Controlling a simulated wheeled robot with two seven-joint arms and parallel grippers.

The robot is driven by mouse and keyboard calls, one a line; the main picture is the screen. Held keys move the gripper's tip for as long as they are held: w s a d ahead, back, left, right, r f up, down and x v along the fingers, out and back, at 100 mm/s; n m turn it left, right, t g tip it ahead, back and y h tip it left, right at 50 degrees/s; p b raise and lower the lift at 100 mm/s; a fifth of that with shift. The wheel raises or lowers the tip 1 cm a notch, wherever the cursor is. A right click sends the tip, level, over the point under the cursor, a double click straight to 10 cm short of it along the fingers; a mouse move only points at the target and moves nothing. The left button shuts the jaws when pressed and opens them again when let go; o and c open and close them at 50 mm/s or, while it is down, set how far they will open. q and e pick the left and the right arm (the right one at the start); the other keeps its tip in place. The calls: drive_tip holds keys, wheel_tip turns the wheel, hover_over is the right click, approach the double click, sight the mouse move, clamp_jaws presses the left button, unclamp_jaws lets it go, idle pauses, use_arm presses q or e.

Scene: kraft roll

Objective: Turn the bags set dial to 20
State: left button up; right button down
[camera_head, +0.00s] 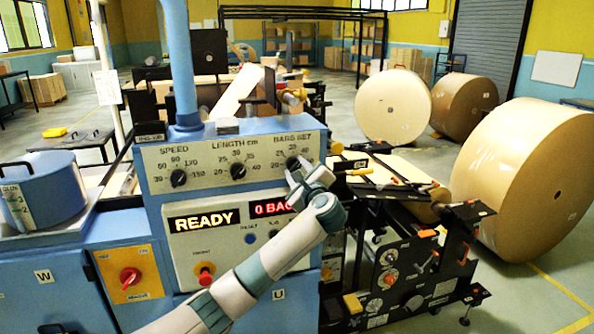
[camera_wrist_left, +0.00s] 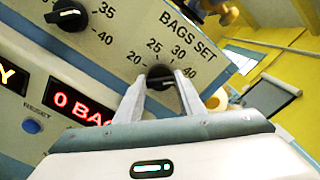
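The bags set dial (camera_head: 293,163) is a black knob at the right end of the grey panel on the blue machine. It also shows in the left wrist view (camera_wrist_left: 160,75), under the "BAGS SET" label, with 20 at its left and 25, 30 and 40 around it. My left gripper (camera_head: 298,173) is at the dial, reaching up from below. In the left wrist view its two fingers (camera_wrist_left: 162,84) stand apart, one on each side of the knob; contact is not clear. The knob's pointer direction is hard to read. My right gripper is not in view.
Speed dial (camera_head: 178,178) and length dial (camera_head: 238,170) sit left on the same panel. Below are a READY display (camera_head: 203,219), a red "0 BAG" display (camera_head: 270,208) and a red button (camera_head: 205,276). Large paper rolls (camera_head: 530,180) stand at the right.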

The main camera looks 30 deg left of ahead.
use_arm(q)
drive_tip(key=shift+f, duration=0.15)
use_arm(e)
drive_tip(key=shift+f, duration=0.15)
